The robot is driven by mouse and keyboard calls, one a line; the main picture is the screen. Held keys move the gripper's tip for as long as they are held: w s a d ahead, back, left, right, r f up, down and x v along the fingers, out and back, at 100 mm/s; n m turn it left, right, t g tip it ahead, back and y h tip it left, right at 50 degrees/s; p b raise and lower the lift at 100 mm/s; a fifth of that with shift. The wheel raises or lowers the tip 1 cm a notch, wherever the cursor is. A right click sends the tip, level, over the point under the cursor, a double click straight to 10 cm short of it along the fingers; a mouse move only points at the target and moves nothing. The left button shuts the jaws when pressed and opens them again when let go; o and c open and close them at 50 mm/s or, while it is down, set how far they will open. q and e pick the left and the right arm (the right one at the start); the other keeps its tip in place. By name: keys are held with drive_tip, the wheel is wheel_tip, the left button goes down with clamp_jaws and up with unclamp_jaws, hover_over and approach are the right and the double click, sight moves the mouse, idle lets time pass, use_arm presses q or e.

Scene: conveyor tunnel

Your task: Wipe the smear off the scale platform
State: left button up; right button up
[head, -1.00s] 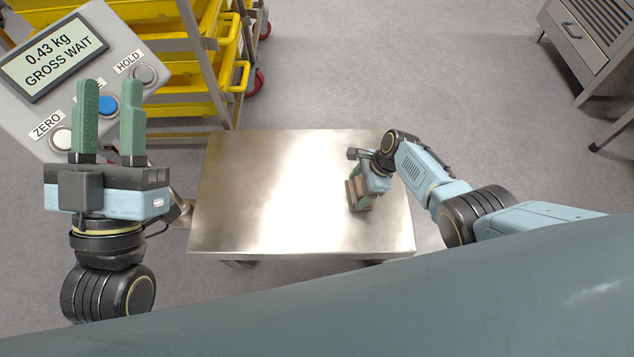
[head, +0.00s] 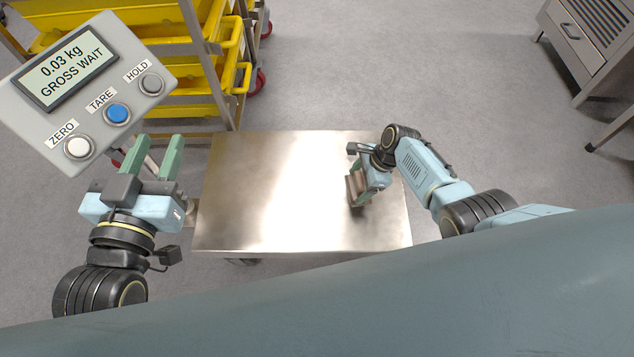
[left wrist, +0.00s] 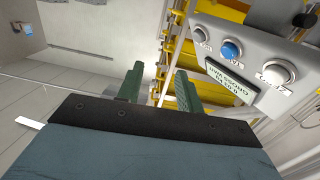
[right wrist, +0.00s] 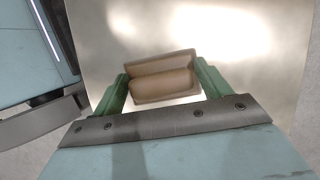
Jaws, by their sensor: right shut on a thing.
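The scale platform (head: 290,190) is a bare, shiny steel plate in the middle of the head view; I cannot make out a clear smear on it among the glare and faint brownish tints. My right gripper (head: 357,190) is over the platform's right part, shut on a brownish block-shaped wiper (right wrist: 163,78), which shows between the green fingers in the right wrist view. Whether the wiper touches the plate is hard to tell. My left gripper (head: 153,156) is open and empty, left of the platform and below the scale display (head: 95,85), which reads 0.03 kg, GROSS WAIT.
The display box carries ZERO (head: 78,147), TARE (head: 117,113) and HOLD (head: 152,83) buttons. A rack with yellow trays (head: 190,75) stands behind the platform at left. A grey cabinet (head: 585,40) stands at far right. Grey floor lies open between.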

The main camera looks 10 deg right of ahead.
drive_tip(key=shift+r+p, duration=0.55)
drive_tip(key=shift+r, duration=0.05)
drive_tip(key=shift+r+p, duration=0.25)
drive_tip(key=shift+p, duration=0.05)
drive_tip(key=shift+r+p, duration=0.8)
drive_tip(key=shift+p, duration=0.1)
drive_tip(key=shift+r+p, duration=0.3)
drive_tip(key=shift+p, duration=0.05)
use_arm(q)
drive_tip(key=s+a+f+g+y, duration=0.2)
drive_tip(key=s+a+f+g, duration=0.1)
drive_tip(key=s+f+g, duration=0.3)
drive_tip(key=s+a+f+g+y, duration=0.2)
drive_tip(key=s+a+f+g, duration=0.2)
drive_tip(key=s+f+g, duration=0.3)
drive_tip(key=shift+f+n, duration=0.4)
drive_tip(key=shift+f, duration=0.05)
use_arm(e)
drive_tip(key=shift+r, duration=0.25)
